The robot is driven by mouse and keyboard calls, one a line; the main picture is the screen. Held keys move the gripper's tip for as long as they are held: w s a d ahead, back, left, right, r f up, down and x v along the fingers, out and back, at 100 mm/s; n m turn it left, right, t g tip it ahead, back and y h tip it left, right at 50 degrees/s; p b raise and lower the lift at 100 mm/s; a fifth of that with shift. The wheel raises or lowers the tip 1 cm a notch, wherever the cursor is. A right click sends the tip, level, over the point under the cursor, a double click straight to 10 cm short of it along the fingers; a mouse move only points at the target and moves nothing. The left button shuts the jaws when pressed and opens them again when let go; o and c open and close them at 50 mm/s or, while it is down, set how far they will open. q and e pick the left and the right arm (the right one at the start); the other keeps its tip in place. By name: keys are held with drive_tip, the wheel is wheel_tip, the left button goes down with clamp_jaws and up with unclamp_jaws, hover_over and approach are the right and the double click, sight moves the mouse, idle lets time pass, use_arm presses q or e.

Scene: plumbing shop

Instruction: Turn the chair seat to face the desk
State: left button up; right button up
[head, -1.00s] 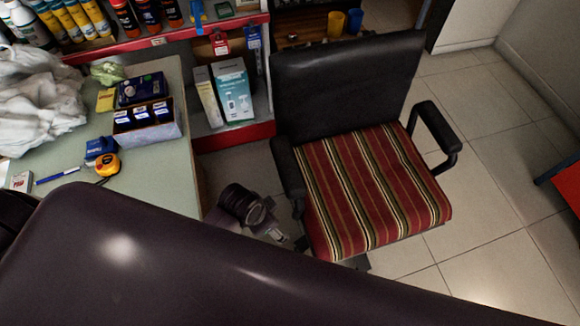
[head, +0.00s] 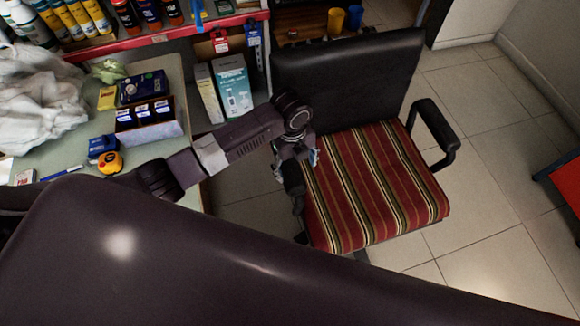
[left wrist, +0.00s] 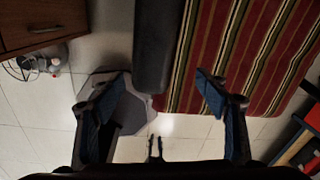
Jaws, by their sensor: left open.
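The chair has a red striped seat (head: 375,185), a black backrest (head: 345,80) and two black armrests. Its backrest is at the top in the head view and its seat front points down the picture, so the desk (head: 70,148) lies off its left side. My left gripper (head: 303,163) is at the left armrest (head: 293,183), partly hidden by my wrist. In the left wrist view, the open fingers of my left gripper (left wrist: 160,88) spread on either side of the armrest's end (left wrist: 153,75); I cannot tell whether they touch it. The right gripper is out of view.
The desk holds a white cloth (head: 40,95), a box of blue-labelled packs (head: 150,130) and a yellow tape measure (head: 108,163). A red-edged shelf (head: 150,38) stands behind. Tiled floor (head: 500,200) is clear to the chair's right. A red object (head: 562,185) is at the right edge.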

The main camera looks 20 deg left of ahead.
sight(289, 166)
use_arm(q)
drive_tip(key=shift+w+a+r+m+y, duration=0.2)
drive_tip(key=shift+w+a+m, duration=0.25)
drive_tip(key=shift+w+a, duration=0.15)
drive_tip(key=shift+w+a+r+m+y, duration=0.15)
drive_tip(key=shift+w+a+m+y, duration=0.05)
drive_tip(key=shift+w+a+m, duration=0.3)
drive_tip(key=shift+w+a, duration=0.2)
drive_tip(key=shift+a, duration=0.05)
wheel_tip(289, 166, down, 8)
drive_tip(key=shift+r, duration=0.2)
drive_tip(key=c, duration=1.7)
